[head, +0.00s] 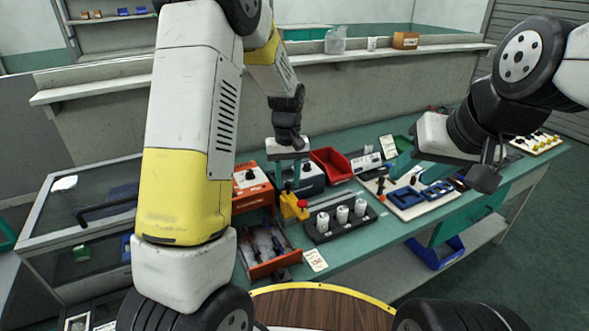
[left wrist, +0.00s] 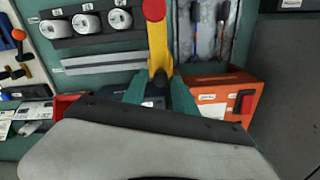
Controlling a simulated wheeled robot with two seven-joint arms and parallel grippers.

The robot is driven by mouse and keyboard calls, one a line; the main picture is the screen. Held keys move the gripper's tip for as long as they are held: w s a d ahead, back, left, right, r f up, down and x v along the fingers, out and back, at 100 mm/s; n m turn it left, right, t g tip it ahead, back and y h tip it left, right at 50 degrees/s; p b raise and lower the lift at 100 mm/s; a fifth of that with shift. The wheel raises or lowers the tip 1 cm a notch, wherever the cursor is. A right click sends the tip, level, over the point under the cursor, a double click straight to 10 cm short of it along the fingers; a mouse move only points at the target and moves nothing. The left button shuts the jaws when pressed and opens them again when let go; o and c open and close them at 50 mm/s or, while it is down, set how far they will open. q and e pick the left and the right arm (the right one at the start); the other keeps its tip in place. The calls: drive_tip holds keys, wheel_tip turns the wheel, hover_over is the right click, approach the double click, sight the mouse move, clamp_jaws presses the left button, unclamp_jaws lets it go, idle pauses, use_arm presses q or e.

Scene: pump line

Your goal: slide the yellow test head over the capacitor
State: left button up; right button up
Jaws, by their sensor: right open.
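The yellow test head (head: 292,207) with a red knob stands on the bench, left of a black rack (head: 322,236). Several white capacitors, such as the front middle one (head: 342,214), stand upright in the rack. In the left wrist view the test head (left wrist: 157,45) reaches toward the gap between my left fingertips. My left gripper (head: 289,175) is pointing down just behind the test head, its teal fingers apart; whether they touch it cannot be told. They also show in the left wrist view (left wrist: 160,85). My right gripper (head: 402,165) is open and empty over the right of the bench.
An orange box (head: 252,188) and an orange tray of tools (head: 265,250) lie left of the test head. A red bin (head: 331,163) stands behind the rack. A white board with blue frames (head: 408,207) lies right. A label card (head: 315,260) lies at the front edge.

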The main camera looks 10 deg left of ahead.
use_arm(q)
clamp_jaws()
idle(1.2)
